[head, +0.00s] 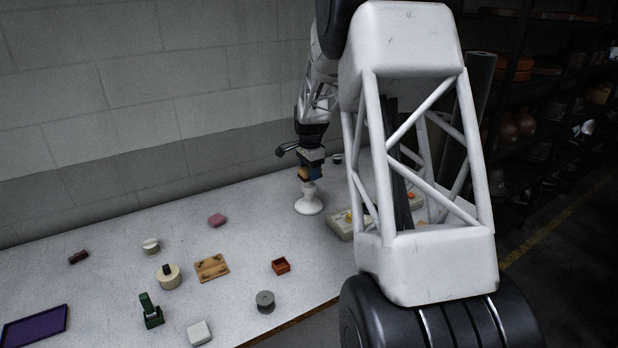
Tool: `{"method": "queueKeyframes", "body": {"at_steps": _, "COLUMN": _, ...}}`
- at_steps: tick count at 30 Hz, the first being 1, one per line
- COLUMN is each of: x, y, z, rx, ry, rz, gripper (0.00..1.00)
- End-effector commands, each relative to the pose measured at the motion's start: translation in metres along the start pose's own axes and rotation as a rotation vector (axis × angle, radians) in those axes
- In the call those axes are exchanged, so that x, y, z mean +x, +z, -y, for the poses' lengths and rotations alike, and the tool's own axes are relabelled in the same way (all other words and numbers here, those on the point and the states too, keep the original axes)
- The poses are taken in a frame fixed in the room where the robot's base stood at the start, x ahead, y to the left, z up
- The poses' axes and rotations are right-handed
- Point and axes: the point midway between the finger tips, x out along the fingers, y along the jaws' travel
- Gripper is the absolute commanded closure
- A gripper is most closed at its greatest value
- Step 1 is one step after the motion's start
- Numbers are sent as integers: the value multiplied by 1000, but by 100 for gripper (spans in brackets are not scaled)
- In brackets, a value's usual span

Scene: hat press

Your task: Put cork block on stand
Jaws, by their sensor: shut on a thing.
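My gripper (312,168) is in the back middle of the head view, pointing down above the table. It is shut on the cork block (303,174), a small tan-orange piece partly hidden by the jaws. Directly below is the white stand (308,204), a pedestal with a round flared base and a narrow stem. The block is at the top of the stand. I cannot tell from this view whether it touches the stand.
A wall is behind.

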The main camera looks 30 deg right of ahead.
Motion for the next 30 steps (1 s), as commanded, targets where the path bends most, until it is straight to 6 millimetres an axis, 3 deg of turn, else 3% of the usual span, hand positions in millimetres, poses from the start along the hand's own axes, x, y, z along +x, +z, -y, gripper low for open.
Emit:
{"method": "queueKeyframes", "body": {"at_steps": 7, "x": 3, "y": -8, "z": 19, "rx": 0, "ry": 0, "rz": 0, "gripper": 73}}
{"method": "queueKeyframes", "body": {"at_steps": 20, "x": 3, "y": -8, "z": 20, "rx": 0, "ry": 1, "rz": 0, "gripper": 73}}
{"method": "queueKeyframes", "body": {"at_steps": 30, "x": 32, "y": -8, "z": 20, "rx": 0, "ry": 2, "rz": 1, "gripper": 73}}
